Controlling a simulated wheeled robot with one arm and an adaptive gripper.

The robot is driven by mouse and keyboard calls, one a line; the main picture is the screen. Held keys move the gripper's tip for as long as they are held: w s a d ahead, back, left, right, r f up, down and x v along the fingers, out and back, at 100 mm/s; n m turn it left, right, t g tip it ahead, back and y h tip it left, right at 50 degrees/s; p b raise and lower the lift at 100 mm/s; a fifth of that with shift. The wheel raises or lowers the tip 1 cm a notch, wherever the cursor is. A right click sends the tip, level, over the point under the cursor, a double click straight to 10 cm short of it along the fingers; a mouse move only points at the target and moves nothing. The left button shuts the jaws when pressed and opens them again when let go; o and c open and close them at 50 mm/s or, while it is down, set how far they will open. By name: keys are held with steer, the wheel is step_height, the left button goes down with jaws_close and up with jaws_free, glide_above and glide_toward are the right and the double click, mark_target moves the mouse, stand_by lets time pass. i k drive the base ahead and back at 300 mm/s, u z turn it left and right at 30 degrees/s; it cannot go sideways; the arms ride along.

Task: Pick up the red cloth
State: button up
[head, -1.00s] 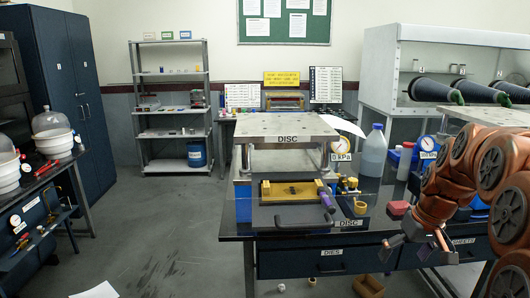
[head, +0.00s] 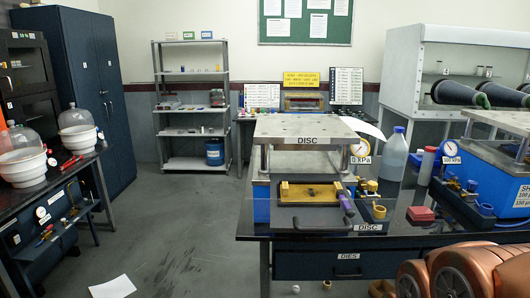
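A small red folded item (head: 421,214), which looks like the red cloth, lies on the dark bench top (head: 400,232) at the right in the head view. My gripper is out of the picture. Only copper-coloured links of my arm show at the bottom right, in front of the bench and below the cloth.
The DISC press (head: 308,132) with its yellow die stands left of the cloth. A clear bottle (head: 396,155) and a blue SHEET press (head: 500,185) are close by. A side bench (head: 75,168) is at far left. Open floor (head: 185,240) lies between.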

mark_target(422, 213)
steer(key=z, duration=1.25)
steer(key=i, duration=1.25)
steer(key=u, duration=1.35)
